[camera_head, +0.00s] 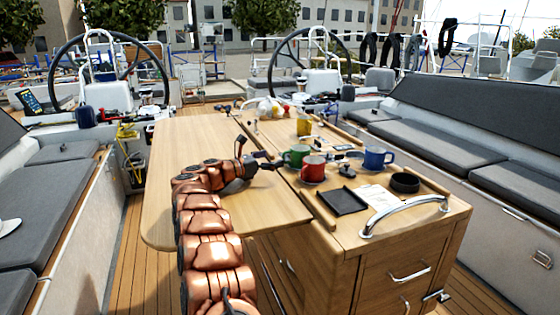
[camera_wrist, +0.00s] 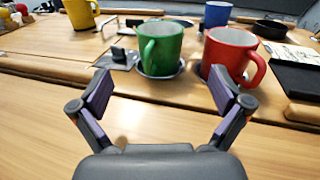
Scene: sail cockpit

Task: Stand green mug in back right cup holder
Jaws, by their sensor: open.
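The green mug (camera_wrist: 158,50) stands upright ahead of my open, empty gripper (camera_wrist: 160,92), slightly beyond the fingertips and between their lines. Its handle points left in the wrist view. A dark round rim shows under its base; I cannot tell whether this is a holder or a saucer. In the head view, the green mug (camera_head: 296,156) stands on the cockpit table's raised middle, and my gripper (camera_head: 277,163) is just left of it. The red mug (camera_wrist: 231,52) stands close on its right, over a similar rim. I cannot make out which spot is the back right cup holder.
A blue mug (camera_head: 376,158) and a yellow mug (camera_head: 303,126) stand farther off. A black round dish (camera_head: 405,183), a black tray (camera_head: 343,202) and a printed sheet (camera_head: 374,195) lie at right. A steel rail (camera_head: 400,214) edges the near end. The left table leaf (camera_head: 190,140) is clear.

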